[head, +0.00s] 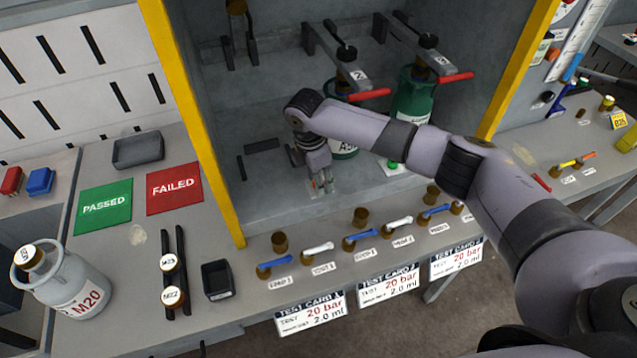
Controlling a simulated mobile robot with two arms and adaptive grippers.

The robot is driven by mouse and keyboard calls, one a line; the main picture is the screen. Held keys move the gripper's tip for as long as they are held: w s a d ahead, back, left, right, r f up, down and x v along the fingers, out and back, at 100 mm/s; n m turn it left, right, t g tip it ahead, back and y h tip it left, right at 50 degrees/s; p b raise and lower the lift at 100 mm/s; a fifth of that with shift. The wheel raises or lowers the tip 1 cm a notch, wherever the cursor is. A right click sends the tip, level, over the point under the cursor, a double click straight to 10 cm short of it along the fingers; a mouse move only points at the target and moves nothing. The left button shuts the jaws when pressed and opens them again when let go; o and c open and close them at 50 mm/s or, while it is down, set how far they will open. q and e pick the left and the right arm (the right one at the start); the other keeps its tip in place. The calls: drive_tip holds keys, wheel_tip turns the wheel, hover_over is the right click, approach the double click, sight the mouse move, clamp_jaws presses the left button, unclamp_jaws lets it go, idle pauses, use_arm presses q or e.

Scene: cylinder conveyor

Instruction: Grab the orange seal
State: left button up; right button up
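On the right-hand counter, several small coloured pieces lie beside brass fittings. One is orange-red (588,156), next to a yellow one (569,163); it looks like the orange seal, but is too small to be sure. A red piece (541,183) lies nearer, close to my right arm. My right gripper (323,186) points down inside the yellow-framed booth, far left of these pieces. I see nothing clearly held in it, and its finger opening is too small to judge. My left gripper is out of view.
Green cylinders (412,98) stand in the booth under clamps with red handles (368,95). Brass fittings with blue and white pieces (317,249) line the front ledge. A yellow post (516,70) separates the booth from the right counter. A grey cylinder (62,285) stands at left.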

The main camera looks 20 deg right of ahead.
drive_tip(key=c, duration=0.6)
drive_tip(key=shift+r, duration=0.1)
